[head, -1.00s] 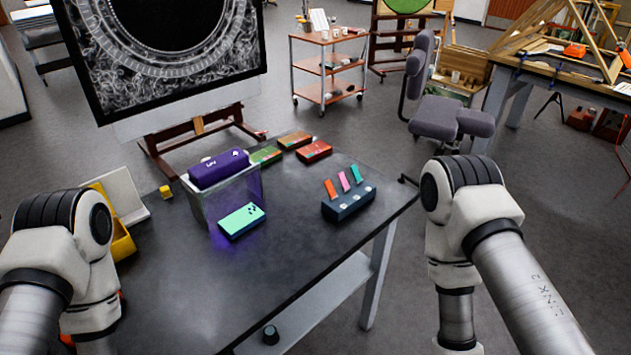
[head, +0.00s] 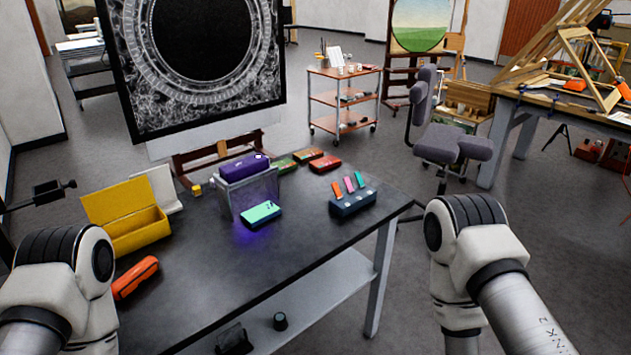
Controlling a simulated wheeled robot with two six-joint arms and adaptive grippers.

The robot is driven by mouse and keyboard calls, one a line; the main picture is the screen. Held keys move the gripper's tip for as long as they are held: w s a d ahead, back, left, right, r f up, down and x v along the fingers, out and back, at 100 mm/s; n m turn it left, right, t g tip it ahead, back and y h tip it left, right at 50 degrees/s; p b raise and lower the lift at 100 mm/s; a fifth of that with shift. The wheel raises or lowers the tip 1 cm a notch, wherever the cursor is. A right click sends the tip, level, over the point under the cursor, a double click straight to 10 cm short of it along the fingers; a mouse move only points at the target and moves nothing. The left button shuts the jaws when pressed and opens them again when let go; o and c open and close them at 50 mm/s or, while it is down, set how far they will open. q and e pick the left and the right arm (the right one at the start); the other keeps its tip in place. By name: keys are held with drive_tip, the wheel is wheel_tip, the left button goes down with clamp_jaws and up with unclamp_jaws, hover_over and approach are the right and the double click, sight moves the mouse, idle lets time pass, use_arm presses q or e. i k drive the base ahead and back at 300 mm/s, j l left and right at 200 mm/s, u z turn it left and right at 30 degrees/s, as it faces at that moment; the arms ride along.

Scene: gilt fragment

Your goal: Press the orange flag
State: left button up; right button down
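A dark blue block (head: 352,205) sits near the right edge of the dark table. Three small flags stand tilted on it: the orange flag (head: 337,189) at the left, a pink flag (head: 348,185) in the middle and a teal flag (head: 359,180) at the right. Pale buttons show along the block's front. My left arm is at the left table edge and my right arm is to the right of the table. Both grippers are out of the picture, and nothing of mine touches the flags.
A purple case (head: 244,168) rests on a clear bin, with a mint-green box (head: 261,214) in front. A yellow open box (head: 137,238) and an orange case (head: 135,277) lie at left. The table's front middle (head: 270,275) is clear. An office chair (head: 445,145) stands behind right.

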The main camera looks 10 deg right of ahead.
sight(337, 188)
drive_tip(key=u, duration=2.95)
drive_tip(key=k+l+u, duration=0.2)
drive_tip(key=u, duration=0.2)
drive_tip(key=k+l, duration=3.45)
drive_tip(key=k, duration=0.15)
